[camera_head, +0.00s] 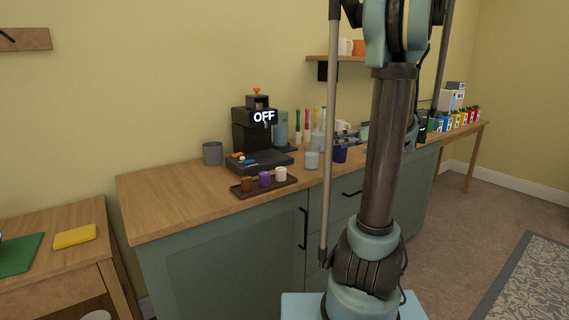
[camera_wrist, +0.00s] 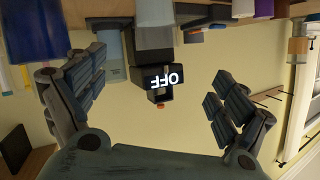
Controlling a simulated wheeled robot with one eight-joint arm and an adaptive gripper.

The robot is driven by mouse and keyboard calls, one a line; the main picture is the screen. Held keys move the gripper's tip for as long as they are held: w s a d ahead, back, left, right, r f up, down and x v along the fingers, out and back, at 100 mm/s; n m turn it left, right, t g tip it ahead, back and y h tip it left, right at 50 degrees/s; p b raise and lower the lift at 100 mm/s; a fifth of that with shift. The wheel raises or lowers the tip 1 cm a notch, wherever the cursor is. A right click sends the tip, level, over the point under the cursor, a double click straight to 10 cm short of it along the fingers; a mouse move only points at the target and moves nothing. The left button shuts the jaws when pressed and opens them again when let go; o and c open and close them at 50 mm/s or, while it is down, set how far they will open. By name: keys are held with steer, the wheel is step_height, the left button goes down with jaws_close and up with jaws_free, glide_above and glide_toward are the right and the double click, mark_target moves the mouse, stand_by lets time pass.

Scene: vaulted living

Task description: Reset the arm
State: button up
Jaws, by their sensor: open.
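My arm (camera_head: 388,150) stands upright in front of the counter in the head view and hides part of it. My gripper (camera_wrist: 157,80) is open in the wrist view, its two fingers wide apart with nothing held between them. In the head view my gripper (camera_head: 350,138) shows partly behind the arm, over the counter near the cups. The wrist picture is upside down. The black coffee machine (camera_wrist: 157,82) with its "OFF" label shows beyond the fingers, apart from them; it also stands on the counter in the head view (camera_head: 245,133).
Colourful boxes (camera_head: 455,119) stand at right. A shelf (camera_head: 330,58) hangs above. The counter's left end is clear.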

steer(key=s+a+f+m+g+h, duration=0.2)
steer(key=s+a+f+h, duration=0.15)
steer(key=s, duration=0.45)
steer(key=s+a+f+m+g+h, duration=0.2)
steer(key=s+a+f, duration=0.25)
steer(key=s, duration=0.25)
steer(key=s+d+f+m+h, duration=0.2)
steer(key=s+f, duration=0.3)
steer(key=s, duration=0.3)
steer(key=s+d+f+m+h, duration=0.2)
steer(key=s+d+f+h, duration=0.2)
steer(key=s, duration=0.4)
step_height(320, 180, down, 2)
steer(key=shift+d+f+m+g+h, duration=0.15)
steer(key=shift+d+m+g+h, duration=0.2)
steer(key=shift+h, duration=0.3)
